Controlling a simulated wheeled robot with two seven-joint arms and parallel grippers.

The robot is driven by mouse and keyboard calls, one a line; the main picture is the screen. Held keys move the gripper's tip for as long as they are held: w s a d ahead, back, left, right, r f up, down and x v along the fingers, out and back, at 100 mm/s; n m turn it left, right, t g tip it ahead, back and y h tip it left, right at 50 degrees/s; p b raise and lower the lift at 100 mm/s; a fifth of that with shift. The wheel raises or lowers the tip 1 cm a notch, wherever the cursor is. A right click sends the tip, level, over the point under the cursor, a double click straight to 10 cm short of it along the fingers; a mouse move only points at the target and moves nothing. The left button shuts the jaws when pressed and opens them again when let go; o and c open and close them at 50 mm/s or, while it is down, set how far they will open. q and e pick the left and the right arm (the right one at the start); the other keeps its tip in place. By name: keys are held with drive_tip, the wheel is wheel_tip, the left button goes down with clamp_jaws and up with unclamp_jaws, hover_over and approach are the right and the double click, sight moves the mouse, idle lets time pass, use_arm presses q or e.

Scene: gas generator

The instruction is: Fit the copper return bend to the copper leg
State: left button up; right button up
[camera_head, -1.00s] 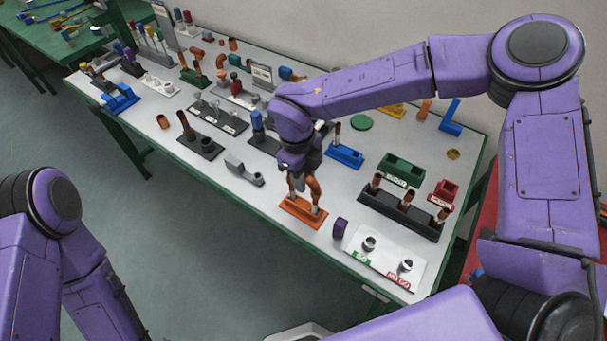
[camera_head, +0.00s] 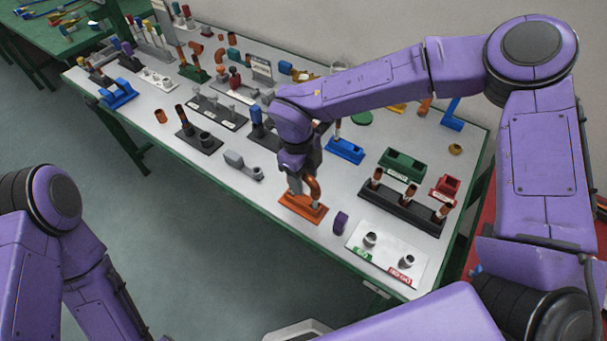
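An orange base (camera_head: 301,209) stands near the front edge of the bench. A curved copper piece, seemingly the return bend (camera_head: 313,187), rises over the right part of this base. My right gripper (camera_head: 299,184) points down directly above the base, at the copper piece. Its grey fingers and wrist cover part of the copper, so I cannot tell whether it grips the bend. The copper leg under the bend is mostly hidden, and I cannot tell whether the bend is seated. My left gripper is out of view; only my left arm links show at lower left.
A purple ring (camera_head: 340,223) lies just right of the orange base. A white GO/NO GO plate (camera_head: 376,272) is at the front right. A black rack with copper-topped posts (camera_head: 402,207) stands behind it. A grey fitting (camera_head: 243,166) lies to the left.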

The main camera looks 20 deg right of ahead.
drive_tip(key=r, duration=0.3)
drive_tip(key=r+b, duration=0.1)
drive_tip(key=r, duration=0.3)
drive_tip(key=w+r, duration=0.1)
drive_tip(key=r, duration=0.2)
drive_tip(key=shift+a+r+b, duration=0.25)
drive_tip(key=shift+a+b, duration=0.1)
drive_tip(key=shift+a, duration=0.05)
